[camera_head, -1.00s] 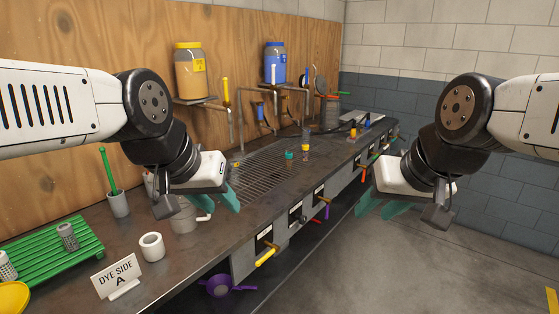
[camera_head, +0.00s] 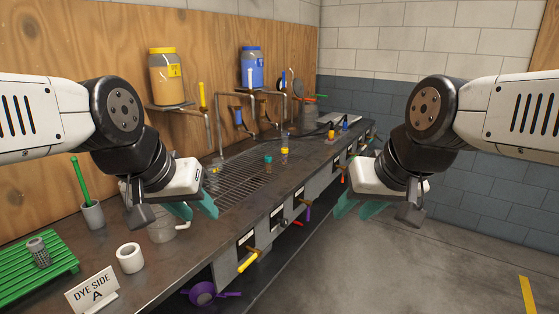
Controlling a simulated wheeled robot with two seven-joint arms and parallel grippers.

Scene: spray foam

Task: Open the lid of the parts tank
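No tank in view is labelled as the parts tank. A grey metal vessel (camera_head: 309,114) stands at the far end of the bench, small and partly hidden by hoses and a bottle. I cannot tell whether it is the parts tank or whether its lid is shut. My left gripper (camera_head: 192,208) hangs above the near part of the bench, in front of a grey pot (camera_head: 163,229) that it partly hides. Its teal fingers are apart with nothing between them. My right gripper (camera_head: 358,207) is over the floor side of the bench, its teal fingers apart and empty.
The bench (camera_head: 150,278) carries a green rack (camera_head: 32,262), a white roll (camera_head: 129,258), a "DYE SIDE A" sign (camera_head: 93,289) and a grating (camera_head: 240,183). Coloured valve handles, such as a yellow one (camera_head: 248,262), stick out along its front. Open floor (camera_head: 400,265) lies right.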

